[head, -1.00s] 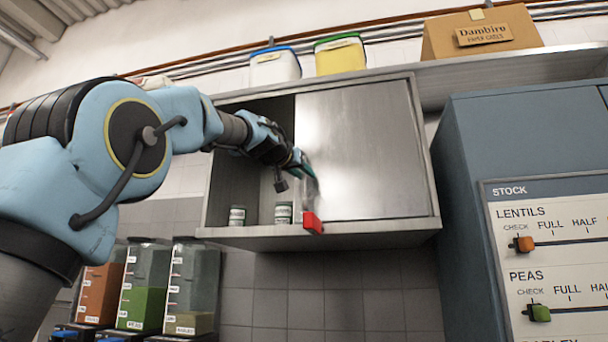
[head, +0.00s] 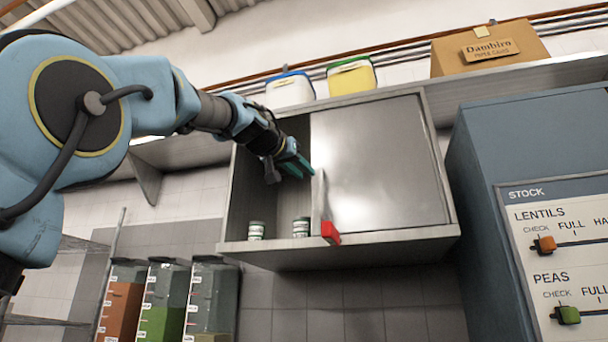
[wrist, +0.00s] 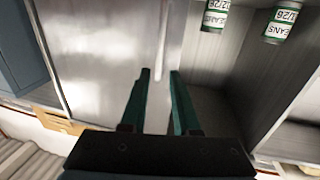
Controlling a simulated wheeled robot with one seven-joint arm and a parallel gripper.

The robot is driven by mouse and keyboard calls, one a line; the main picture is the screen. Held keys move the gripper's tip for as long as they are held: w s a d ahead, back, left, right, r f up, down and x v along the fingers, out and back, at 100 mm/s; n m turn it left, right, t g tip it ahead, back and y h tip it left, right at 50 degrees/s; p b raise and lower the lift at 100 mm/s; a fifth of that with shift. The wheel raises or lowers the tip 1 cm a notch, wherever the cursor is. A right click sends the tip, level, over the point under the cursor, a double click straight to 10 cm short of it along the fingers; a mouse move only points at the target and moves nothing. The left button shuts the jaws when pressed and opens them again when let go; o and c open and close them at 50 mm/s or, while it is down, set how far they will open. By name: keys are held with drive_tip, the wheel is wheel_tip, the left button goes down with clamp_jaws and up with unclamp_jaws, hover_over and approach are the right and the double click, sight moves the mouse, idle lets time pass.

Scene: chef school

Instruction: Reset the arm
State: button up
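My gripper (head: 300,168) is in front of the open left part of the wall cabinet (head: 350,250), beside the edge of its metal door (head: 375,165). In the wrist view its two green fingers (wrist: 160,88) are apart with nothing between them, so it is open. My arm reaches in from the left of the head view.
Two small cans (head: 256,230) (head: 301,227) stand inside the cabinet; their labels read "EANS" in the wrist view (wrist: 216,14). Lidded tubs (head: 351,77) and a cardboard box (head: 488,50) sit above. A blue cabinet (head: 500,130) with a stock board stands right; dispensers (head: 165,300) stand lower left.

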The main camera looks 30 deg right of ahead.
idle(0.3)
drive_tip(key=w+a+f+n+y, duration=0.25)
drive_tip(key=w+f, duration=0.25)
drive_tip(key=f, duration=0.6)
drive_tip(key=w+a+f+n+y, duration=0.1)
drive_tip(key=w+a+f+y, duration=0.2)
drive_tip(key=w+f, duration=0.5)
drive_tip(key=a+f+n+g+y, duration=0.15)
drive_tip(key=a+f, duration=0.35)
drive_tip(key=f, duration=0.7)
drive_tip(key=a+f+n+g+y, duration=0.1)
drive_tip(key=a+f+y, duration=0.35)
drive_tip(key=f, duration=0.75)
drive_tip(key=s+a+f+n+g, duration=0.1)
drive_tip(key=s+a+f, duration=0.2)
drive_tip(key=a+f, duration=0.3)
drive_tip(key=s+a+f+n+g, duration=0.1)
drive_tip(key=s+a+f+g, duration=0.15)
drive_tip(key=a+f, duration=0.4)
drive_tip(key=s+a+f+g+y, duration=0.1)
drive_tip(key=s+a+f, duration=0.3)
drive_tip(key=s+f, duration=0.3)
drive_tip(key=s+a+f+n+g+y, duration=0.1)
drive_tip(key=s+a+f, duration=0.3)
drive_tip(key=s+f, duration=0.4)
drive_tip(key=shift+s+a+f+n+g+y, duration=0.3)
drive_tip(key=shift+a+f+g+y, duration=0.15)
drive_tip(key=shift+f+g, duration=0.1)
